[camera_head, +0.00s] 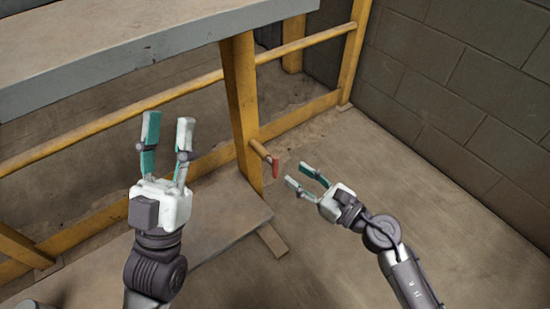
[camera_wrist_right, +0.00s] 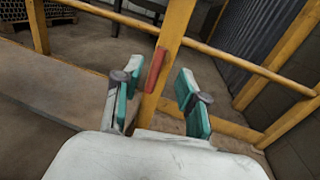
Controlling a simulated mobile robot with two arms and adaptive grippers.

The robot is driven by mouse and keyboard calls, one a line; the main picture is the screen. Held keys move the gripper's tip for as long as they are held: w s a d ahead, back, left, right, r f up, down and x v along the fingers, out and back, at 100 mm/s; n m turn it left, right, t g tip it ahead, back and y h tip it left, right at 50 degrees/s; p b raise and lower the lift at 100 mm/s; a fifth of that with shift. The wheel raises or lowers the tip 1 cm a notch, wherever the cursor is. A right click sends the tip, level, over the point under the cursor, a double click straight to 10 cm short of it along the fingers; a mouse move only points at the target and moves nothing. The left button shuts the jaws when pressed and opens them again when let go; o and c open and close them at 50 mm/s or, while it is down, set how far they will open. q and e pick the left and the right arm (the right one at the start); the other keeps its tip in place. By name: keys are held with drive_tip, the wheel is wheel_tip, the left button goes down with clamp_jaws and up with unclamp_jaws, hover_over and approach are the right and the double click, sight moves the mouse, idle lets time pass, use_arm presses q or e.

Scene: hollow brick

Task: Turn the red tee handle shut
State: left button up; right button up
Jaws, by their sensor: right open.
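The red tee handle (camera_head: 275,168) sits on the end of a short stub that sticks out from a yellow post (camera_head: 241,100). In the right wrist view the red handle (camera_wrist_right: 155,71) appears as a slightly tilted upright bar, seen between my fingers and beyond them. My right gripper (camera_head: 301,177) is open and empty, just right of the handle and apart from it. The right gripper's two fingers also show in the right wrist view (camera_wrist_right: 155,95). My left gripper (camera_head: 167,132) is open and empty, left of the post and in front of the workbench.
A grey workbench top (camera_head: 130,50) on a yellow frame spans the upper left. Yellow rails (camera_head: 110,120) run along it. A low board (camera_head: 215,222) lies below. A block wall (camera_head: 470,80) stands at the right. The floor (camera_head: 350,180) around my right arm is clear.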

sight(275, 165)
drive_tip(key=x, duration=0.8)
clamp_jaws()
